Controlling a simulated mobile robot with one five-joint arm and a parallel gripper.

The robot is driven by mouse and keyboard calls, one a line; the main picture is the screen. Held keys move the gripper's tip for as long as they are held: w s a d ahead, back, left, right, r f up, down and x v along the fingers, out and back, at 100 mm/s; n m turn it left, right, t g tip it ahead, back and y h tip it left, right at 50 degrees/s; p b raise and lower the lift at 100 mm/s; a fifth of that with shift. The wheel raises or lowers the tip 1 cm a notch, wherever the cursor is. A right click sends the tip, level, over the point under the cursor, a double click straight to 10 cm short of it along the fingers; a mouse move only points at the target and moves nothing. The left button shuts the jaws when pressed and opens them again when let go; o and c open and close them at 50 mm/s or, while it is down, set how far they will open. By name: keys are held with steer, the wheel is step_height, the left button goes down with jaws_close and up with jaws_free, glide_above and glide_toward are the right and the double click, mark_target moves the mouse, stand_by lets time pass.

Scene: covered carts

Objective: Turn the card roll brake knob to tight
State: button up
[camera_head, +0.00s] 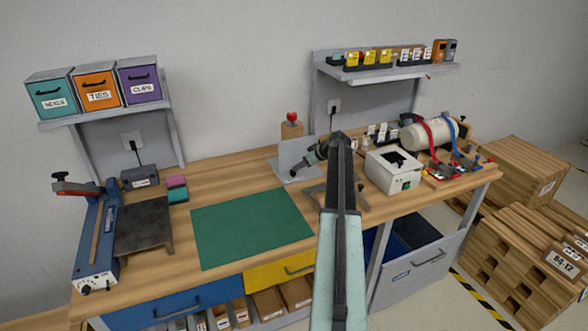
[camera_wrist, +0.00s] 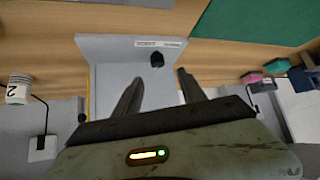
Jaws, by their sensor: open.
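A grey upright panel on a flat base (camera_head: 291,160) stands on the workbench near the wall. In the wrist view the panel (camera_wrist: 110,48) carries a strip of small labels (camera_wrist: 158,43), too blurred to read.
A red knob on a wooden block (camera_head: 291,125) stands behind the panel. A white box (camera_head: 394,170) and a white roll with red and blue straps (camera_head: 428,134) are to the right. The green mat (camera_head: 250,228) is clear. A shelf (camera_head: 385,73) overhangs the right back.

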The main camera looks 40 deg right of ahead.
mark_target(293, 171)
steer(key=b+x, duration=0.2)
steer(key=x, duration=0.2)
steer(key=b+x, duration=0.3)
steer(key=shift+w+d+f, duration=0.2)
steer(key=shift+f, duration=0.2)
steer(key=shift+r, duration=0.1)
